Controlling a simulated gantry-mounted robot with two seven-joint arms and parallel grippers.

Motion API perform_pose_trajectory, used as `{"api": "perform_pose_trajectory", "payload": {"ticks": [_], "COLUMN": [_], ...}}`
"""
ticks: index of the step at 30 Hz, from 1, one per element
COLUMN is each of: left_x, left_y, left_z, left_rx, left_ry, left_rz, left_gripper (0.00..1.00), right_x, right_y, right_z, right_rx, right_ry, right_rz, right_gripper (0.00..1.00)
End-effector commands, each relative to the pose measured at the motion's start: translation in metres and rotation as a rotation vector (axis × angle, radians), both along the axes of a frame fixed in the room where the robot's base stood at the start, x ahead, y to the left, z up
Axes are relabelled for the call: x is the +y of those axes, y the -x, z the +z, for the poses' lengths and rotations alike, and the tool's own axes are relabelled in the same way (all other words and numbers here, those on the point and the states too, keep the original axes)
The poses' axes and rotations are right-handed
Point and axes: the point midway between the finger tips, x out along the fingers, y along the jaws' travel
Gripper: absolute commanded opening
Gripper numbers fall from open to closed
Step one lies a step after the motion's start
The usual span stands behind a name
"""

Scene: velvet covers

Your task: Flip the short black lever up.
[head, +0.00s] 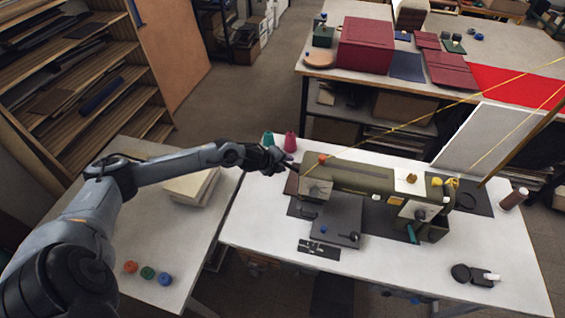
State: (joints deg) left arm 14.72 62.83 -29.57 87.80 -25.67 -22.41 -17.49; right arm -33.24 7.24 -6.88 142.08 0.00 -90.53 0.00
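An olive-green sewing machine (365,180) stands on the white table (270,235). My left gripper (285,161) is beside the left, rear side of the machine's head, close to it. It is small and dark here, so I cannot tell whether its fingers are open, or whether it touches the machine. I cannot clearly make out the short black lever; it may be hidden behind the machine's head or the gripper. A small black part (351,236) shows on the grey plate in front of the machine. My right gripper is not in view.
Teal (267,139) and magenta (290,142) thread cones stand behind my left gripper. A brown spool (514,198) is at the right. A black foot-shaped item (475,275) lies at the front right. Yellow threads cross above the machine. The table's front left is clear.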

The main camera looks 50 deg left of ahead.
Motion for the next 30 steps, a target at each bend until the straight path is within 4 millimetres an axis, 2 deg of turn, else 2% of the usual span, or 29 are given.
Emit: {"api": "perform_pose_trajectory", "payload": {"ticks": [8,21,30], "left_x": [0.001,-0.001,-0.002], "left_y": [0.016,0.063,0.076], "left_z": [0.014,0.061,0.074], "left_rx": [0.002,0.002,0.0], "left_ry": [-0.004,-0.005,-0.002], "left_rz": [-0.003,-0.002,-0.001], "left_gripper": [0.4,0.4,0.4], "right_x": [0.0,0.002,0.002], "right_y": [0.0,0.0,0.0], "right_z": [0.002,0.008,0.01], "right_rx": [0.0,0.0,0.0], "right_ry": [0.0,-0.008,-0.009], "right_rz": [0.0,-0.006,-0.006], "right_gripper": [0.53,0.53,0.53]}}
